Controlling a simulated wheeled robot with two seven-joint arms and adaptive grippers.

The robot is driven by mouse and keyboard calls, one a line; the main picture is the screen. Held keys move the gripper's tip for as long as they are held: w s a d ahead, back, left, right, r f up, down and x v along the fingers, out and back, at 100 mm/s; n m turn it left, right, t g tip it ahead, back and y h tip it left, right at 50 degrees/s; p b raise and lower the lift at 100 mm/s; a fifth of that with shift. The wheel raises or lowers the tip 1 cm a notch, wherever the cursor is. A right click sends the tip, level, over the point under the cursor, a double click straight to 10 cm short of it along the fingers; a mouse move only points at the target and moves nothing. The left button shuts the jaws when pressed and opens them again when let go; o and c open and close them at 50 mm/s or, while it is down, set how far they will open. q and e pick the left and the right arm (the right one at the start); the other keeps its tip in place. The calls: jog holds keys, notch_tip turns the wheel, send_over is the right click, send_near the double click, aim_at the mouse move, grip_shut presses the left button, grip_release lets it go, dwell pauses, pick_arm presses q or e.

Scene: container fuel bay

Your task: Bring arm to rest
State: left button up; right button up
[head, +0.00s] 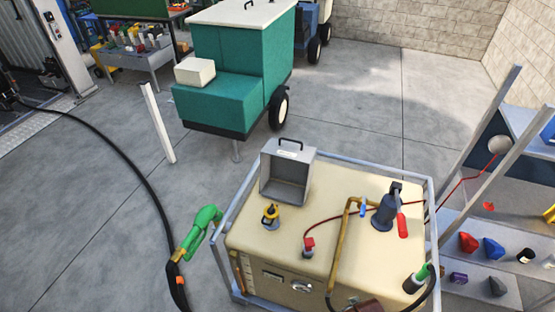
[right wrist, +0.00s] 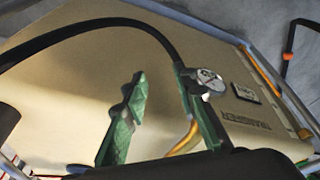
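In the right wrist view, my right gripper (right wrist: 165,95) shows two green-lined fingers set apart, with no object clearly held between them. Behind the fingers is the beige tank, whose panel (right wrist: 245,135) bears the word TRANSFER. A round grey fitting (right wrist: 208,82) shows beside the right-hand finger; I cannot tell whether they touch. A black hose (right wrist: 110,24) arches across the tank. In the head view, I cannot make out either gripper. The beige tank (head: 350,205) stands at the lower middle inside a grey frame.
A green nozzle (head: 203,226) on a black hose (head: 135,170) is left of the tank. An open grey box (head: 288,172) and a blue-grey pump (head: 385,210) stand on the tank. A teal trailer (head: 225,100) is behind; shelves (head: 490,260) are at right.

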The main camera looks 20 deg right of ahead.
jog(key=s+a+f+g+b, duration=0.1)
jog(key=s+f+b, duration=0.15)
jog(key=f, duration=1.05)
jog(key=s+f+b, duration=0.2)
jog(key=s+f, duration=0.1)
jog(key=f, duration=1)
pick_arm(q)
notch_tip(320, 180, down, 8)
jog(key=b, duration=0.3)
jog(key=shift+s+f, duration=0.25)
jog(key=shift+s, duration=0.1)
pick_arm(e)
jog(key=s+f+n+g, duration=0.1)
jog(key=s+f, duration=1.6)
jog(key=f, duration=0.1)
jog(key=shift+s+y, duration=0.3)
jog(key=shift+s, duration=0.1)
pick_arm(q)
jog(key=shift+c, duration=0.4)
pick_arm(e)
jog(key=shift+f, duration=0.1)
jog(key=shift+c, duration=0.3)
